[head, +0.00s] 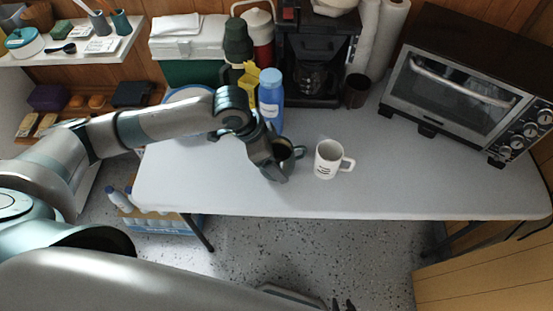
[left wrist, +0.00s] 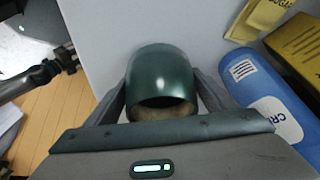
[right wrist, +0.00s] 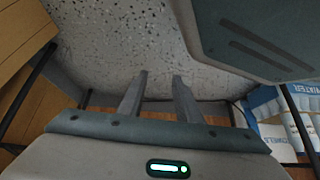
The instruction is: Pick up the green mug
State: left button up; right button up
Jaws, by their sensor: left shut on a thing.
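The green mug (left wrist: 160,85) is between the two fingers of my left gripper (left wrist: 163,88) in the left wrist view, and they close on its sides. In the head view the green mug (head: 285,151) is largely hidden by my left gripper (head: 279,163), over the front part of the white table (head: 400,180). I cannot tell whether the mug touches the table.
A white mug (head: 327,160) stands just right of the green one. A blue bottle (head: 270,100) stands close behind my left gripper. A coffee maker (head: 315,60), a dark brown cup (head: 356,91) and a toaster oven (head: 460,90) stand farther back. The table's front right is clear.

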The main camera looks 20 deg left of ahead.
pick_arm(q)
notch_tip(320, 180, up, 9)
pick_arm(e)
jog(key=shift+w+a+r+t, duration=0.2)
jog(key=shift+w+r, duration=0.1)
jog(key=shift+w, duration=0.2)
jog(key=shift+w+a+r+t, duration=0.15)
jog(key=shift+w+r+t, duration=0.1)
jog(key=shift+w, duration=0.25)
jog(key=shift+s+f, duration=0.2)
jog(key=shift+s, duration=0.15)
